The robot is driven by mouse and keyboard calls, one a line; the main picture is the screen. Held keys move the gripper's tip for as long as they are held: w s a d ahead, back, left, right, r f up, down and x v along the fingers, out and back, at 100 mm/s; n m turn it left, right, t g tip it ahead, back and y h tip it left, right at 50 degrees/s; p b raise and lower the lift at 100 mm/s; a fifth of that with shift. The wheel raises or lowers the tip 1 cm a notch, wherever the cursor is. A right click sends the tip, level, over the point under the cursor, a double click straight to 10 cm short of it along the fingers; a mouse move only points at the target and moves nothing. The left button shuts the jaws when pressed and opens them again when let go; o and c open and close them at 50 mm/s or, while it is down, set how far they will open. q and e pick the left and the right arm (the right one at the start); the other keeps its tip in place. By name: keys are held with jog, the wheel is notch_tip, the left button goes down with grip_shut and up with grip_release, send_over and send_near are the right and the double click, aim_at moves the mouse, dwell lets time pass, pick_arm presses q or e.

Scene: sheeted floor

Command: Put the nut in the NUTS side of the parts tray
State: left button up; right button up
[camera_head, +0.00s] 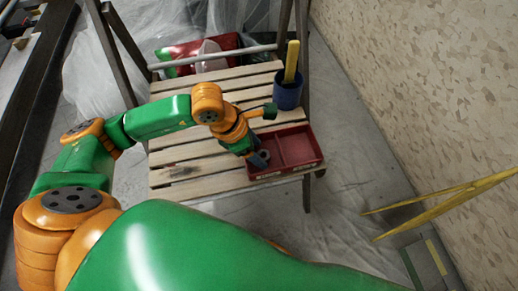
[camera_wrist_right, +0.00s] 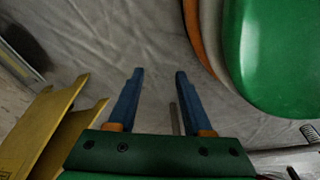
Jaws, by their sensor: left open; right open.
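The red parts tray (camera_head: 297,151) sits at the front right of a slatted wooden platform and has two compartments. My left gripper (camera_head: 259,160) is open, with its blue fingers down at the tray's left compartment. A small dark grey ring, which looks like the nut (camera_head: 264,155), shows right at the fingertips in that compartment. I cannot tell whether it touches the fingers or the tray floor. The lettering on the tray's front is too small to read. My right gripper (camera_wrist_right: 158,76) is open and empty above the sheeted floor in the right wrist view.
A dark blue cup (camera_head: 288,94) with a yellow-handled tool stands behind the tray. A red and green bag (camera_head: 199,55) lies beyond the platform's back rail. Yellow bars (camera_head: 440,204) stand at the right by the wall; similar yellow shows in the right wrist view (camera_wrist_right: 45,130). The tray's right compartment looks empty.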

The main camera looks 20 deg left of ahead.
pick_arm(q)
jog(key=p+v, duration=0.2)
jog(key=v, duration=0.9)
pick_arm(e)
jog(key=s+d, duration=0.1)
jog(key=s+d+r, duration=0.1)
jog(key=shift+s+r, duration=0.1)
jog(key=shift+s, duration=0.2)
